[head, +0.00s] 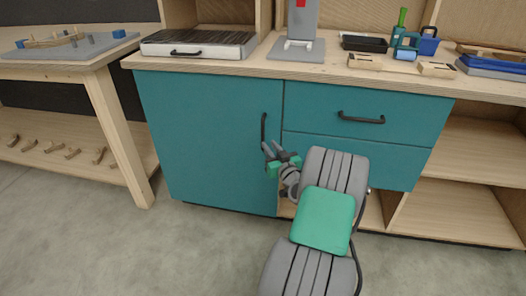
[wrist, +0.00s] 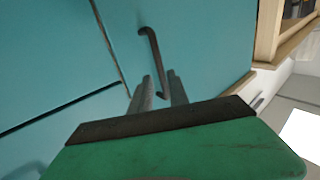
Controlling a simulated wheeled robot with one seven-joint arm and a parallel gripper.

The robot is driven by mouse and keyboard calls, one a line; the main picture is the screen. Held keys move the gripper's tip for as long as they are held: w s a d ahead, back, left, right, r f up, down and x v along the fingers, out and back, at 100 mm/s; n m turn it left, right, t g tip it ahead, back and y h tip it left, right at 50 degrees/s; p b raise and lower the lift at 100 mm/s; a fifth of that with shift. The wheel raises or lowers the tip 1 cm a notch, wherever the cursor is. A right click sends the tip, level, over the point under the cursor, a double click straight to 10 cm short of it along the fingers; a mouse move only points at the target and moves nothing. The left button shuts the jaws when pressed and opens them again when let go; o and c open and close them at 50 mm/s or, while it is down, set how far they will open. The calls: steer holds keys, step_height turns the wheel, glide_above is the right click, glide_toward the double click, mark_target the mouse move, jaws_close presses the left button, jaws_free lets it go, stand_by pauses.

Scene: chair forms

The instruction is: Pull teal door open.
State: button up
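The teal door (head: 205,135) is the left front of the workbench cabinet and looks closed, flush beside the drawers. Its dark vertical bar handle (head: 263,127) is near its right edge. The handle also shows in the wrist view (wrist: 151,48), running down towards my fingers. My gripper (head: 271,147) is at the lower end of the handle, with its fingers apart. In the wrist view, the handle's lower end lies between the two fingertips (wrist: 160,74), with a gap visible. I cannot tell whether either finger touches it.
Two teal drawers (head: 350,157) are right of the door, the upper with a dark handle (head: 361,118). Open wooden shelves (head: 470,160) stand farther right. A wooden table leg (head: 118,135) stands left of the door. The grey floor (head: 150,250) in front is clear on the left.

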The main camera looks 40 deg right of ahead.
mark_target(263, 136)
steer(key=x, duration=0.7)
steer(key=shift+w+d+r+b, duration=0.1)
steer(key=shift+w+r+b, duration=0.1)
steer(key=shift+w+b, duration=0.15)
steer(key=shift+c, duration=0.2)
jaws_close()
stand_by(0.8)
